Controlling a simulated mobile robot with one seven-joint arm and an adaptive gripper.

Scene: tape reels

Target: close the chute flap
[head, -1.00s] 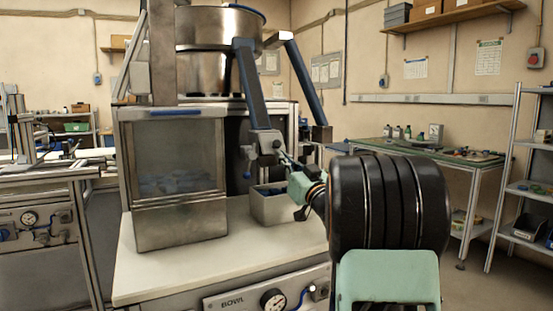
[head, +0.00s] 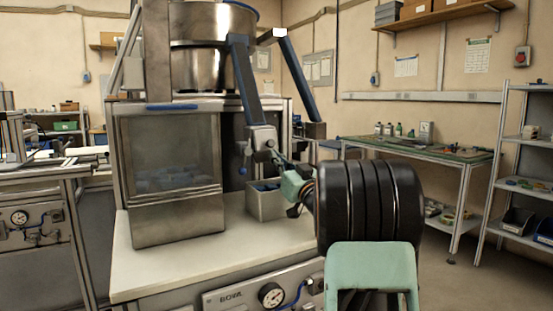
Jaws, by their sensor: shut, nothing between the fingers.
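A chute (head: 243,75) with blue sides slopes down from the steel bowl. It ends in a grey metal end piece (head: 259,140) with a blue knob (head: 242,171) hanging below its left side. The flap seems to be part of this end piece; I cannot tell how far open it is. My gripper (head: 283,163) is shut and empty, just below and right of the end piece. My black arm link hides part of it, so I cannot tell whether it touches the chute.
A grey bin (head: 265,204) with blue parts stands below the chute end. A clear-fronted metal hopper (head: 177,218) is left of it on the white worktop (head: 150,262). A second blue-sided chute (head: 299,80) comes down on the right. The worktop front is clear.

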